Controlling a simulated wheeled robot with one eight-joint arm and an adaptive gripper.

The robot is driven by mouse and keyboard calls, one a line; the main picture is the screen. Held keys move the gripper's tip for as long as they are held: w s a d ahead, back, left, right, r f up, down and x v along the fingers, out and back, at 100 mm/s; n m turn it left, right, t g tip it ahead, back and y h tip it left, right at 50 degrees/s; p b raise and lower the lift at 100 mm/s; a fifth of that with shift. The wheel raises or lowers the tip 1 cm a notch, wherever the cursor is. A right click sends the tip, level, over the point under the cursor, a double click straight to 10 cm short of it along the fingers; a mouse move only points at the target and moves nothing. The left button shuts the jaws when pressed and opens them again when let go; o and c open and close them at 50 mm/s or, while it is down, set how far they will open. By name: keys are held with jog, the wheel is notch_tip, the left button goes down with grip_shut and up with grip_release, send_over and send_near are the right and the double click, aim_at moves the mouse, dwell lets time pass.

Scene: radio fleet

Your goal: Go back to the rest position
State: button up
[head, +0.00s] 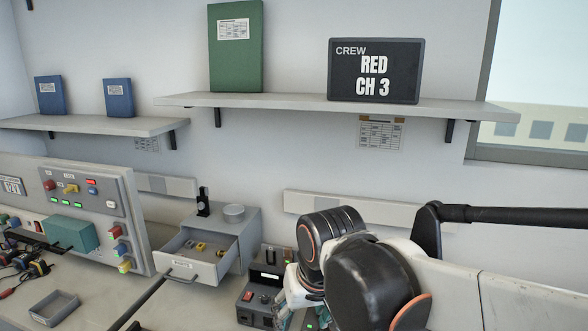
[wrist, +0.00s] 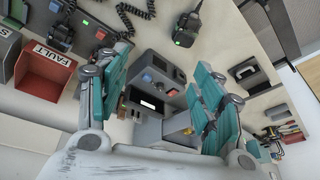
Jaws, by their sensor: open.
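My gripper (wrist: 165,88) is open and empty in the wrist view, its two teal-padded fingers spread apart. Between and beyond them is a grey device (wrist: 158,72) with a red button and a blue button. In the head view my arm comes in from the right, and my gripper is low, beside a grey box (head: 245,311) with red switches. Most of my gripper is hidden there behind my wrist and cut by the bottom edge.
A drawer (head: 190,268) stands open with small yellow items inside. A control panel (head: 98,205) and a small grey tray (head: 54,308) are at left. Shelves (head: 300,103) hold binders and a "CREW RED CH 3" sign (head: 375,70). A red FAULT bin (wrist: 42,82) and radios (wrist: 186,28) show in the wrist view.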

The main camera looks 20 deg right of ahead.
jog(key=s+d+n+t, duration=0.1)
jog(key=s+d+t, duration=0.2)
jog(key=s, duration=0.3)
jog(key=shift+d+r, duration=0.25)
jog(key=shift+d, duration=0.15)
dwell(1.4)
